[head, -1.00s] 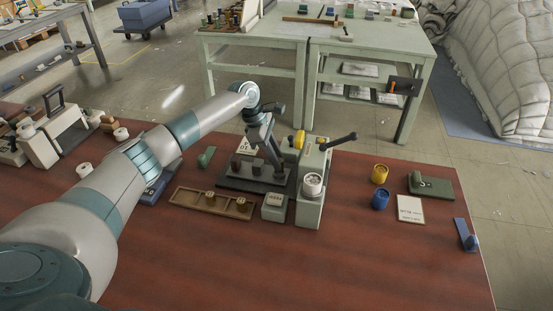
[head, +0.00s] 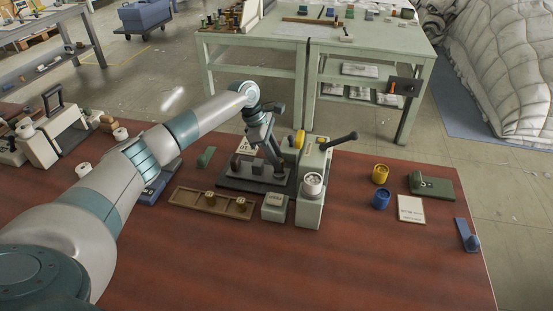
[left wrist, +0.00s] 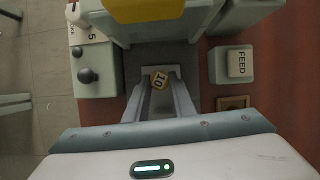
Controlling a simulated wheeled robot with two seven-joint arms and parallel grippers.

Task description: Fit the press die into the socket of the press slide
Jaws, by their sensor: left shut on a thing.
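My left gripper (head: 270,168) reaches in over the dark base plate (head: 232,184), on the left side of the grey-green press (head: 310,205). In the left wrist view the fingers (left wrist: 160,100) are shut on the press die (left wrist: 160,78), a small piece with a pale, numbered top face. In the head view the die is hard to make out behind the fingers. The press slide and its socket cannot be made out clearly. In the left wrist view, a yellow part (left wrist: 145,10) and grey-green press bodywork lie just beyond the fingertips. My right gripper is not in view.
A wooden tray (head: 188,196) with two brass-topped pieces lies in front of the base plate. A FEED button box (head: 275,207) stands beside the press. A black-handled lever (head: 342,140) sticks out right.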

